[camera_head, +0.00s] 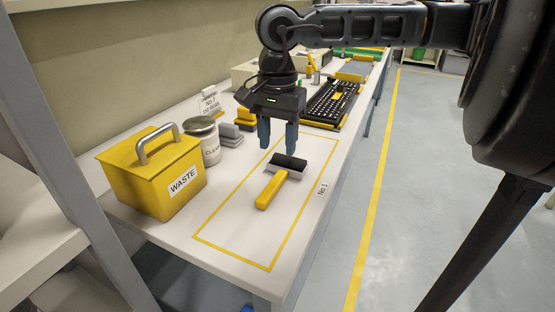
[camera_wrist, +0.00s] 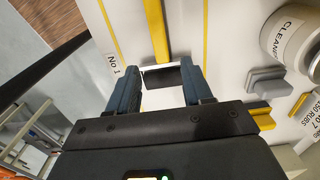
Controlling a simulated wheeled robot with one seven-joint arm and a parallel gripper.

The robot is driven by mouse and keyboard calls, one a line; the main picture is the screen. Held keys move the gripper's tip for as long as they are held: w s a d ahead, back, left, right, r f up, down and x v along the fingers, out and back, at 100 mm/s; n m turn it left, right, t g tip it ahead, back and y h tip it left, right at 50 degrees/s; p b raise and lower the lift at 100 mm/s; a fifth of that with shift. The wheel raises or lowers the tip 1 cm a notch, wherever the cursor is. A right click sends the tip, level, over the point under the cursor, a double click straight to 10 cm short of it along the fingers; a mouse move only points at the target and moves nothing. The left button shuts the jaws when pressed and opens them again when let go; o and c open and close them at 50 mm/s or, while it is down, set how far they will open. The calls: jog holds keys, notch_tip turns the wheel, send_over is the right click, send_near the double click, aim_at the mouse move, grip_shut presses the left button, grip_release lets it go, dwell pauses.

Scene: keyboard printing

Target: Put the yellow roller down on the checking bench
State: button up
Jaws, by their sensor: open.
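The yellow roller (camera_head: 272,189) lies on the white bench (camera_head: 222,218), inside a yellow-outlined rectangle marked No 1. Its yellow handle points toward the near end of the bench, and its black drum lies at the far end. My gripper (camera_head: 278,147) is open and empty, pointing down above the drum end, apparently apart from it. In the wrist view the roller's handle (camera_wrist: 154,28) runs up from between the fingers of my gripper (camera_wrist: 160,68), with the black drum partly hidden behind the gripper body.
A yellow WASTE bin (camera_head: 160,178) and a CLEANER jar (camera_head: 206,142) stand left of the outline. Grey and yellow blocks (camera_head: 230,135) lie behind the jar. A black keyboard (camera_head: 331,102) sits farther back. The floor to the right is clear.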

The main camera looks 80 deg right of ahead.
jog(key=shift+r, duration=1.9)
